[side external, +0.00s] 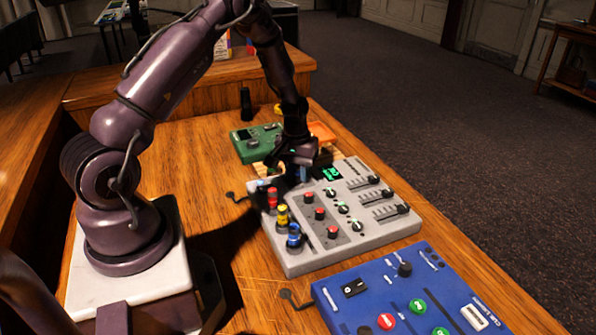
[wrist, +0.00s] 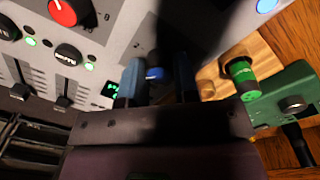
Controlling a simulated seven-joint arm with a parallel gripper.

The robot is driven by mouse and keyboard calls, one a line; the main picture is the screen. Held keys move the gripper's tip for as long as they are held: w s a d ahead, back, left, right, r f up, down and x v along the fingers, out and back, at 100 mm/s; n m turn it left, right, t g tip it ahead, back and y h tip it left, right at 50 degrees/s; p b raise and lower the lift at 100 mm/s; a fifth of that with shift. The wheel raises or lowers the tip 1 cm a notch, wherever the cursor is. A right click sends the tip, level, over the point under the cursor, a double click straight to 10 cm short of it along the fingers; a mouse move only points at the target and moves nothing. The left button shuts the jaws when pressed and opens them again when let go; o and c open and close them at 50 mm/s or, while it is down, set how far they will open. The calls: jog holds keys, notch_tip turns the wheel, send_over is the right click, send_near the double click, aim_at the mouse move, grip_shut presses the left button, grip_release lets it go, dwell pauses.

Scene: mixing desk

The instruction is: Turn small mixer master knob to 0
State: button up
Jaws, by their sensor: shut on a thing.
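The grey mixer (side external: 351,239) lies on the desk, with faders, red-topped knobs, coloured plugs and a green-lit display (side external: 333,174). My gripper (side external: 303,172) points down over its far end, by the display. In the wrist view my gripper (wrist: 158,82) has a blue-topped knob (wrist: 155,73) between its two blue-grey fingers, and it is shut on this knob. The fingers and dark shadow hide most of the knob, so its pointer and setting cannot be read. In the side view the knob is hidden behind my gripper. The display digits are partly hidden in the wrist view.
A blue panel (side external: 419,284) with buttons lies on the near side of the mixer. A green box (side external: 252,144) and an orange thing (side external: 321,132) lie beyond it. A green-capped plug (wrist: 242,78) in a wooden block is close to my right finger in the wrist view.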

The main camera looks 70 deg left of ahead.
aim_at(295, 173)
jog(key=shift+n, duration=1.1)
jog(key=o, duration=0.9)
jog(key=r, duration=1.3)
jog(key=shift+s+a, duration=0.15)
jog(key=shift+s, duration=0.1)
